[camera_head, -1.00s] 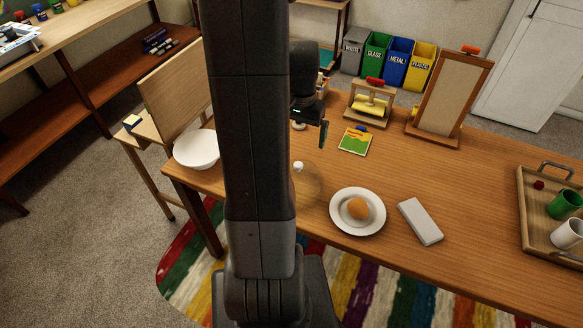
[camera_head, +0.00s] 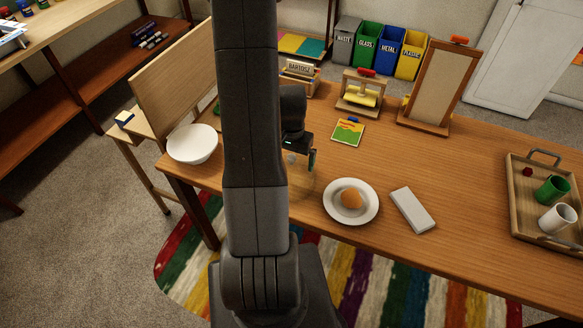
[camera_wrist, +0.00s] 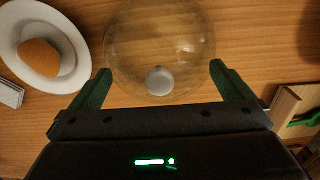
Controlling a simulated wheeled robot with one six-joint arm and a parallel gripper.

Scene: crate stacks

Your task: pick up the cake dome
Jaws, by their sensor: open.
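The cake dome (camera_wrist: 130,35) is a clear, see-through dome with a pale round knob (camera_wrist: 160,80) on top. In the head view the dome (camera_head: 303,186) stands on the wooden table, left of the white plate, partly hidden by my arm. My gripper (camera_wrist: 160,70) is open above the dome. Its two green fingers are spread to either side of the knob in the wrist view, not touching it. In the head view only one green finger shows clearly, just above the dome.
A white plate (camera_head: 331,209) with an orange-brown round item (camera_head: 351,199) lies close to the dome's right. A grey block (camera_head: 412,210) lies beyond it. A white bowl (camera_head: 192,145) is at the left table end. A tray (camera_head: 513,205) with cups is far right.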

